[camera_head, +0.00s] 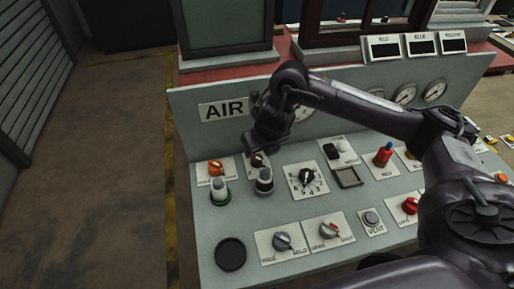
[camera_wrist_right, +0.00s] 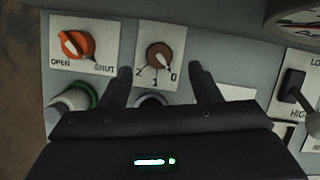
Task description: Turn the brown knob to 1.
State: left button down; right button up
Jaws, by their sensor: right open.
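The brown knob (camera_wrist_right: 158,56) sits on a white plate marked 2, 1 and 0 in the right wrist view. Its pale pointer is turned to the lower right, toward 0. In the head view the brown knob (camera_head: 257,160) is partly hidden by my right arm's end. My right gripper (camera_wrist_right: 160,69) is open, its two fingers apart on either side of the knob plate's lower part. The fingers hold nothing, and I cannot tell their height above the panel. My left gripper is not in view.
An orange knob (camera_wrist_right: 77,45) marked OPEN and SHUT is left of the brown one. A green-ringed button (camera_head: 219,191) and a dark-ringed button (camera_head: 264,182) stand in front. A black numbered dial (camera_head: 307,176) is to the right. The AIR sign (camera_head: 224,110) is on the wall behind.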

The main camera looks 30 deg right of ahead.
aim_at(257, 158)
jog(key=shift+a+f, duration=0.1)
jog(key=shift+f, duration=0.75)
jog(key=shift+w+f, duration=0.1)
jog(key=shift+f, duration=0.25)
jog(key=x, duration=0.3)
jog(key=shift+w+f, duration=0.15)
jog(key=shift+w, duration=0.1)
jog(key=shift+w+f, duration=0.2)
jog(key=shift+f, duration=0.15)
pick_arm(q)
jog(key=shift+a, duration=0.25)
pick_arm(e)
jog(key=shift+s+r, duration=0.1)
